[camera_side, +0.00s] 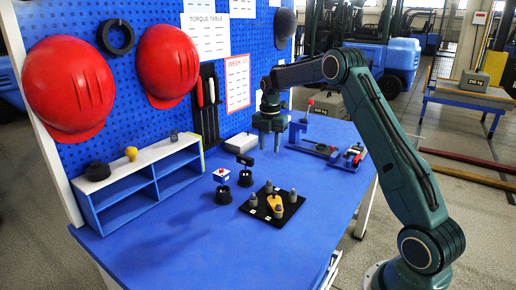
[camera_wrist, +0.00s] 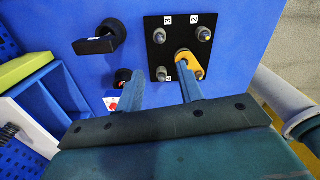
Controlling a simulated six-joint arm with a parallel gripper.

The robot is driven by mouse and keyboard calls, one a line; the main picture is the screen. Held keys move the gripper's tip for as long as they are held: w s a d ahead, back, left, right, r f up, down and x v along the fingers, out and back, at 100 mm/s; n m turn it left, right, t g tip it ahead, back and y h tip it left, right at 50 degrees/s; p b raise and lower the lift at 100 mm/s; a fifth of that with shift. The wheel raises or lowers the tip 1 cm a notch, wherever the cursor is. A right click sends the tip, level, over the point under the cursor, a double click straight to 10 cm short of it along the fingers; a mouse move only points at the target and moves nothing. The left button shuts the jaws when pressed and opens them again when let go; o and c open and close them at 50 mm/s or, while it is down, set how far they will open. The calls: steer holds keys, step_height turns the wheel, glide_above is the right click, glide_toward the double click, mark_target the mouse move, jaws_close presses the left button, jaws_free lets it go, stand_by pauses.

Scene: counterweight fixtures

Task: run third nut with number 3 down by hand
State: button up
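A black square plate (camera_side: 290,212) lies on the blue bench, with several grey stud-and-nut posts and a yellow piece (camera_side: 274,202) around its middle. The plate (camera_wrist: 152,52) in the wrist view has white number tags. The nut beside tag 3 (camera_wrist: 159,36) is at the upper left corner; the nut by tag 2 (camera_wrist: 204,34) is upper right. How far down each nut sits is too small to tell. My gripper (camera_side: 270,147) points down, above the bench and behind the plate. Its fingers (camera_wrist: 160,82) are apart, with nothing between them.
A blue-and-white shelf (camera_side: 135,180) is at the left. A blue fixture (camera_side: 315,147) is at the back right. The front of the bench is clear.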

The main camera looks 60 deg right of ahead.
mark_target(269, 181)
step_height(269, 181, down, 14)
steer(key=shift+r, duration=0.2)
stand_by(0.5)
steer(key=shift+c, duration=0.3)
jaws_close()
